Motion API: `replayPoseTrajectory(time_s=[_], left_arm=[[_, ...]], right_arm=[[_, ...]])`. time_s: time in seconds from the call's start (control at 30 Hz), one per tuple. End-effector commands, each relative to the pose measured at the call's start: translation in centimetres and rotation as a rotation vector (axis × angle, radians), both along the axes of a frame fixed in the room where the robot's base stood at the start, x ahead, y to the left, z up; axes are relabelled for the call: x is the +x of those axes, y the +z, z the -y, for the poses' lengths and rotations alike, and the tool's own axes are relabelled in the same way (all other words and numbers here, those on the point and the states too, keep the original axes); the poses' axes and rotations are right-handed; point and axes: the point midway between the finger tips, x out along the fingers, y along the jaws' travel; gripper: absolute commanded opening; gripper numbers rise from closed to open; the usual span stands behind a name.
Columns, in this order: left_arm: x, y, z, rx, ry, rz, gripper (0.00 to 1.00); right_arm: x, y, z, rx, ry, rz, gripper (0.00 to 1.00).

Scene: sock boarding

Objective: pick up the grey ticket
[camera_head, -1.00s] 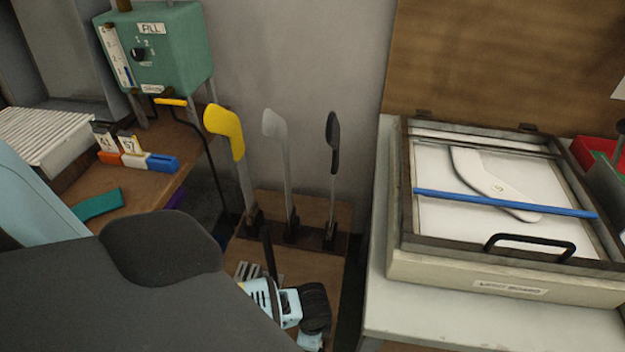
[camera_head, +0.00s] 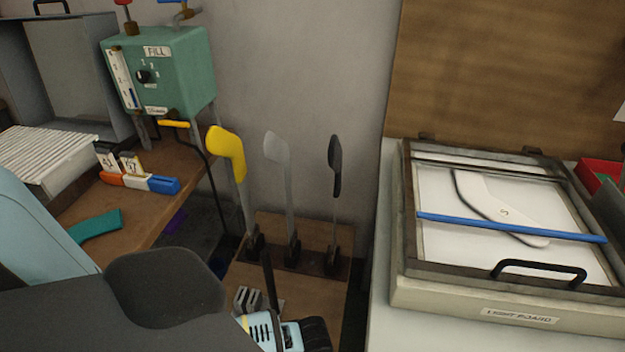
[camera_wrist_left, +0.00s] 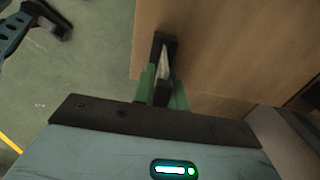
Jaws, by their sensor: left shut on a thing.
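In the left wrist view my left gripper (camera_wrist_left: 161,78) has its green fingers shut on a thin pale grey piece (camera_wrist_left: 164,60), which looks like the grey ticket. It is seen edge-on, in front of a dark holder (camera_wrist_left: 165,39) at a wooden surface, and I cannot tell whether it touches the holder. In the head view my left arm comes in at lower left. A small grey slotted piece (camera_head: 246,298) stands on the low wooden bench.
Yellow (camera_head: 228,152), grey (camera_head: 277,150) and black (camera_head: 335,160) foot-shaped forms stand behind. Left are a green FILL box (camera_head: 185,75) and an orange, white and blue holder (camera_head: 137,181) with two pale tickets. Right is the light board (camera_head: 410,290), with a blue bar (camera_head: 510,227).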

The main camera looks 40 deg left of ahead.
Motion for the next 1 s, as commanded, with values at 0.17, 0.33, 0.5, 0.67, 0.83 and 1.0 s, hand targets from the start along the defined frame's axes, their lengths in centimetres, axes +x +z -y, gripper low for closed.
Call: replayPoseTrajectory(time_s=[0.17,0.33,0.5,0.67,0.83,1.0], left_arm=[[0.0,0.2,0.0,0.000,0.000,0.000,0.02],[0.1,1.4,-0.1,0.000,0.000,0.002,0.02],[0.1,3.9,0.0,0.000,-0.001,0.004,0.02],[-3.4,3.9,1.0,0.000,-0.003,-0.004,0.02],[-7.3,4.3,2.2,-0.002,-0.003,-0.003,0.02],[-11.1,4.6,3.3,-0.003,-0.002,-0.003,0.02]], right_arm=[[0.0,0.1,0.0,0.000,0.000,0.000,0.36],[0.1,0.4,0.0,-0.001,0.000,0.004,0.36],[0.3,1.1,0.0,0.000,0.000,0.008,0.36],[0.0,1.2,0.0,0.000,-0.001,0.004,0.36],[0.0,1.6,-0.1,0.000,-0.003,0.004,0.36],[-0.1,1.9,-0.1,0.001,-0.005,0.005,0.36]])
